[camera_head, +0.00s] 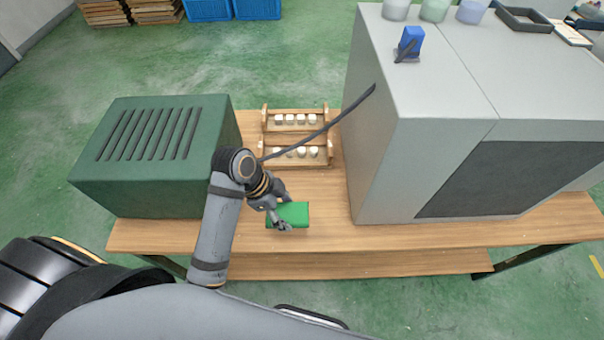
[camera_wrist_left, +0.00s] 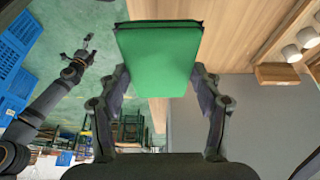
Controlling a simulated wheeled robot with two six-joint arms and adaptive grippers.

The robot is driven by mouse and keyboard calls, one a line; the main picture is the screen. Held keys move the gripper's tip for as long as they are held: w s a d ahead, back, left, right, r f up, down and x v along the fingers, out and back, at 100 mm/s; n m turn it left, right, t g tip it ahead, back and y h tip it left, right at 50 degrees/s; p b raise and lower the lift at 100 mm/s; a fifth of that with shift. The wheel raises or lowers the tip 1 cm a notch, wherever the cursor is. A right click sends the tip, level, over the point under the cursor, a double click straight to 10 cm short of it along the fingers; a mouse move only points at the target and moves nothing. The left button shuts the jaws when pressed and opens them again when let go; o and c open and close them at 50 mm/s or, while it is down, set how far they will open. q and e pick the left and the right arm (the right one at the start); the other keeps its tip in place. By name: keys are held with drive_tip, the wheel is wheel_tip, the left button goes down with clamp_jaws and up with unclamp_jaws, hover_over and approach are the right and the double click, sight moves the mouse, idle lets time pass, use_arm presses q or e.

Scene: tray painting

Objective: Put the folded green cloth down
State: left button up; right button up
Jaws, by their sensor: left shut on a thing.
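The folded green cloth (camera_head: 295,212) is a flat rectangle over the wooden table (camera_head: 330,195), between the green box and the grey machine. My left gripper (camera_head: 284,213) is shut on it. In the left wrist view the cloth (camera_wrist_left: 158,55) sits between the two fingers of my left gripper (camera_wrist_left: 160,82). I cannot tell whether the cloth touches the table. My right gripper (camera_wrist_left: 84,50) shows small at the left of the wrist view, away from the cloth; its jaw state is unclear.
A green slotted box (camera_head: 150,140) stands left and a large grey machine (camera_head: 400,150) right. A wooden rack (camera_head: 270,155) with several small pale pieces stands behind the cloth. A dark rod (camera_head: 335,120) angles above the rack. Bare wood shows around the cloth.

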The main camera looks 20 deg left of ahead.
use_arm(q)
drive_tip(key=shift+s+r, duration=0.2)
drive_tip(key=shift+r, duration=0.05)
drive_tip(key=shift+w+a+f+p, duration=0.15)
drive_tip(key=shift+w+f+p, duration=0.1)
drive_tip(key=shift+w, duration=0.35)
drive_tip(key=shift+w+a+f+p, duration=0.15)
drive_tip(key=shift+w+p, duration=0.1)
drive_tip(key=shift+w, duration=0.35)
drive_tip(key=w+f+p, duration=0.1)
drive_tip(key=w+f, duration=0.1)
drive_tip(key=w, duration=0.3)
hover_over(298, 196)
drive_tip(key=a, duration=0.1)
drive_tip(key=f, duration=0.4)
drive_tip(key=s+f, duration=0.1)
drive_tip(key=f, duration=0.1)
drive_tip(key=shift+a+f+p, duration=0.1)
drive_tip(key=shift+a+p, duration=0.05)
drive_tip(key=shift+p, duration=0.15)
drive_tip(key=shift+w+f, duration=0.2)
drive_tip(key=shift+f, duration=0.05)
drive_tip(key=shift+w+f, duration=0.2)
drive_tip(key=shift+f, duration=1.55)
use_arm(e)
drive_tip(key=shift+s+a+r, duration=0.15)
drive_tip(key=shift+s+r, duration=1.15)
drive_tip(key=shift+s, duration=0.25)
